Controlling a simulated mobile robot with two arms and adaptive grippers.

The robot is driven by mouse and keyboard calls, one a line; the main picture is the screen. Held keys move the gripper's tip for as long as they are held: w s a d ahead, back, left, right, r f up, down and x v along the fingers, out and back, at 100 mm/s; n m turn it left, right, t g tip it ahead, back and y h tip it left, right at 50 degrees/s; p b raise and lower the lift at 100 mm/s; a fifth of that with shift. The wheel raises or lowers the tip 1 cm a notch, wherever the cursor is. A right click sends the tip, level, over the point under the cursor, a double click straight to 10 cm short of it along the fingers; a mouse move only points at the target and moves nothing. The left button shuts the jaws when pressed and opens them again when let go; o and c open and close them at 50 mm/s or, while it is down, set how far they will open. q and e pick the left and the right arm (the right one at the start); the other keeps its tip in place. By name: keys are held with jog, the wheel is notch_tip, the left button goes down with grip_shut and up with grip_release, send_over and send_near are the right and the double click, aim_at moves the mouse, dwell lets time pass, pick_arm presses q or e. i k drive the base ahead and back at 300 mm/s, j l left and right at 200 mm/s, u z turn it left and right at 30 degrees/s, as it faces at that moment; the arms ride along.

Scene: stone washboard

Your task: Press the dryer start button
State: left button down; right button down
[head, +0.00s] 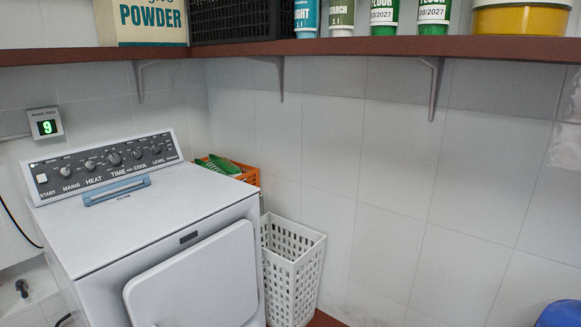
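The white dryer (150,235) stands at the left in the head view. Its raised dark control panel (105,165) carries several knobs, labelled from left MAINS, HEAT, TIME, COOL and LEVEL. The start button (42,178) is a small white square at the panel's left end, above the word START. A small green light (33,165) shows just above it. Neither of my grippers is in view.
A blue filter handle (117,190) lies in front of the panel. The dryer's front door (195,285) stands partly in view. A white laundry basket (290,270) and an orange crate (248,174) are to its right. A loaded shelf (350,46) runs above. A wall display (46,125) reads 9.

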aim_at(41, 178)
jog(key=u, duration=1.4)
jog(key=i+l, duration=0.15)
jog(key=l, duration=0.2)
jog(key=i+l, duration=0.15)
jog(key=l, duration=0.15)
jog(key=i+l, duration=0.15)
jog(key=l, duration=0.2)
jog(key=i+l+z, duration=0.1)
jog(key=l, duration=0.25)
jog(key=i, duration=1.15)
jog(key=z, duration=0.05)
